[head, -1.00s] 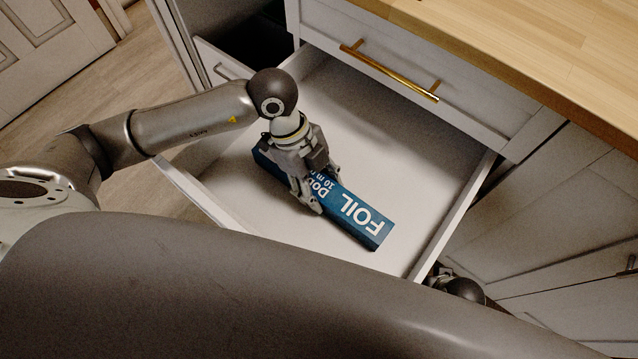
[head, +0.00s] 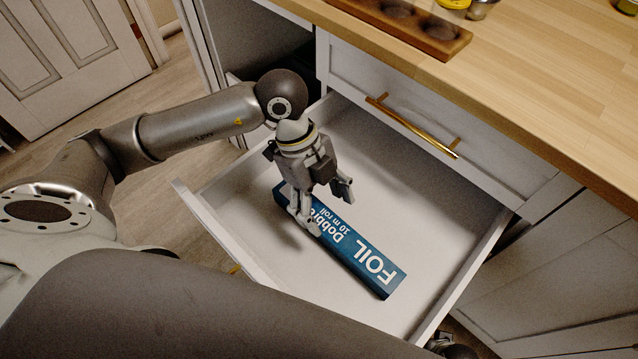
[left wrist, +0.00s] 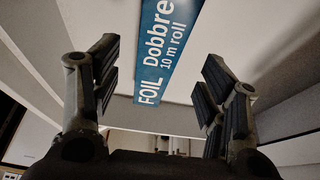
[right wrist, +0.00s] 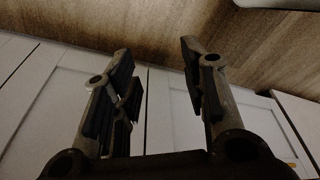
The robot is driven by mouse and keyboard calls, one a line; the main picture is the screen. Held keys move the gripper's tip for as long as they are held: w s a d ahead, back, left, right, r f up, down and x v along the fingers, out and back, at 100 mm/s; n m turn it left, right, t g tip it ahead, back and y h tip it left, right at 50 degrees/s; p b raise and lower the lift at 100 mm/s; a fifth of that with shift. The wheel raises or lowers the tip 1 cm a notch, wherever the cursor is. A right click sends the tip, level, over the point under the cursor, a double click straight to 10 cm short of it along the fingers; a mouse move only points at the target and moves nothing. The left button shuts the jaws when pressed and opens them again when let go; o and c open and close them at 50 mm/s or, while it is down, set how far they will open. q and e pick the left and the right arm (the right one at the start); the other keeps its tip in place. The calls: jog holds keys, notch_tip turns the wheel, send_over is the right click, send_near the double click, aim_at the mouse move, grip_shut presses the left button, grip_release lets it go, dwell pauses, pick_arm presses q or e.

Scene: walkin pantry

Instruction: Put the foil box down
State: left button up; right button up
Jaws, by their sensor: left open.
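The foil box (head: 362,258) is a long blue carton with white lettering. It lies flat on the floor of the open white drawer (head: 420,215). My left gripper (head: 328,208) is open just above the box's far-left half, with its fingers apart. In the left wrist view the foil box (left wrist: 166,45) shows beyond the open fingers (left wrist: 160,90), with a gap on both sides. My right gripper (right wrist: 160,75) is open and empty in the right wrist view, facing white cabinet fronts.
A wooden counter (head: 530,90) runs above the drawer at the upper right, with a wooden holder (head: 405,22) on it. A closed drawer with a brass handle (head: 410,125) is above the open one. The drawer floor right of the box is bare.

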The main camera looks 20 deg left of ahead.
pick_arm(q)
jog(key=shift+v, duration=2.2)
pick_arm(e)
jog(key=shift+s+f, duration=0.3)
jog(key=shift+f, duration=0.3)
jog(key=shift+s+f, duration=0.3)
jog(key=shift+f, duration=0.25)
